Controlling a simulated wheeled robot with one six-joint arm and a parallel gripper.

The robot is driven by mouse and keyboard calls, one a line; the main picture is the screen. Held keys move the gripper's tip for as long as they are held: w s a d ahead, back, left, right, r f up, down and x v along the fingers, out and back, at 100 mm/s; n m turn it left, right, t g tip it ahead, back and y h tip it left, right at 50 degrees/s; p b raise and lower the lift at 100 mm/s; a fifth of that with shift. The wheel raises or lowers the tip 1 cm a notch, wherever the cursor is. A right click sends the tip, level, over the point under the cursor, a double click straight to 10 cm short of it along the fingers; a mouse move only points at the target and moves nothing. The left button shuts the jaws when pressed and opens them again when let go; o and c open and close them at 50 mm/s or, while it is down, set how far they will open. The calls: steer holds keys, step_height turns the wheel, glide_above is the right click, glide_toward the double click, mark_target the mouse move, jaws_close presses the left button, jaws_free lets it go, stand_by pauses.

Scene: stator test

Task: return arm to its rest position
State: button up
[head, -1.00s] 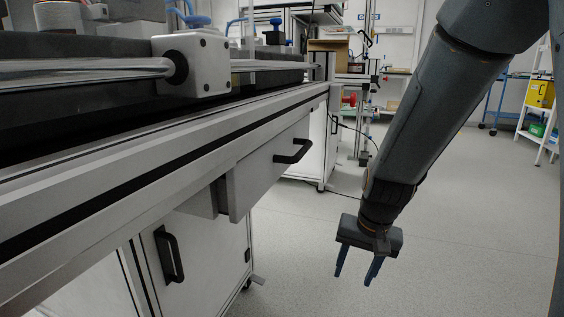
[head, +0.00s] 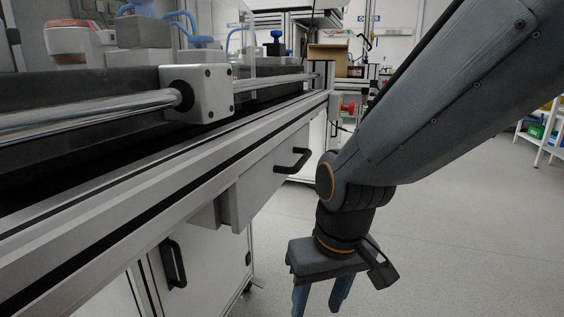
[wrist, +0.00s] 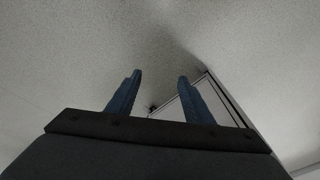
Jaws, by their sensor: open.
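My gripper (head: 320,300) hangs pointing down at the lower middle of the head view, beside the workbench and over the floor. Its two blue fingers are apart, with nothing between them; the tip of at least one is cut off by the lower edge. In the wrist view my gripper (wrist: 160,85) also shows open and empty, with speckled floor beyond it. My arm reaches in from the upper right of the head view.
The workbench (head: 150,185) fills the left side, with a drawer (head: 265,185) and a cabinet door (head: 205,265) below its edge. Their black handles stick out towards my gripper. Grey floor (head: 470,240) is clear on the right.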

steer(key=s+a+r+n+g+p, duration=0.25)
steer(key=s+a+r, duration=0.4)
steer(key=s, duration=0.35)
steer(key=d+r+m+p, duration=0.2)
steer(key=d+r+p, duration=0.4)
steer(key=r+p, duration=0.3)
steer(key=d+r+m+p, duration=0.2)
steer(key=d+r+p, duration=0.5)
steer(key=p, duration=0.8)
steer(key=d+r+m+h+p, duration=0.1)
steer(key=d+r+p, duration=0.5)
steer(key=r+p, duration=0.6)
steer(key=shift+d+m+t+p, duration=0.35)
steer(key=shift+m+t+p, duration=0.1)
steer(key=shift+m+p, duration=0.1)
steer(key=shift+s, duration=0.1)
steer(key=shift+c, duration=0.5)
